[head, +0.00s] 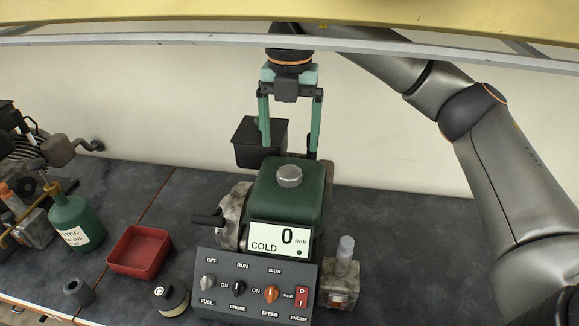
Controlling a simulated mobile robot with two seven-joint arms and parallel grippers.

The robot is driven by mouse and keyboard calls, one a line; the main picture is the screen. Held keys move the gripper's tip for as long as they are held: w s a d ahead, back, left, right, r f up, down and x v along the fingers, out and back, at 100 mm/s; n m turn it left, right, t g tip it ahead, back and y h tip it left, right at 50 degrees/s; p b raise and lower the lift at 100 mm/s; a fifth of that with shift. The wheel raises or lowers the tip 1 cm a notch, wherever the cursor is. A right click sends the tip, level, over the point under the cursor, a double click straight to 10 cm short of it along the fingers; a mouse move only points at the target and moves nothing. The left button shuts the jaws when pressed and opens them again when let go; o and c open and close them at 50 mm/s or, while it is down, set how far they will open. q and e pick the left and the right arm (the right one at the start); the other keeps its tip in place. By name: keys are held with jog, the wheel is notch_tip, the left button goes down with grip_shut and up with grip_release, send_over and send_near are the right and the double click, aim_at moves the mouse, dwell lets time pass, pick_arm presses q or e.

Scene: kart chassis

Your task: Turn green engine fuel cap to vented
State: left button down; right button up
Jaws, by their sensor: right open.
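The green engine (272,200) stands on the dark bench in the middle of the head view. Its grey, ridged fuel cap (289,176) sits on top of the green tank. I cannot read any vent marking on the cap. My right gripper (289,150) points down with its two green fingers apart, above and behind the cap. Nothing shows between the fingers, and they appear clear of the cap. My left gripper is not in view.
A control panel (254,283) with knobs and a COLD, 0 RPM display (280,238) fronts the engine. A black box (259,142) is behind. A clear-topped part (342,272) stands right.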

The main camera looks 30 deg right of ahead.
aim_at(290, 171)
notch_tip(290, 171, down, 7)
dwell(0.3)
jog(key=c, duration=1.4)
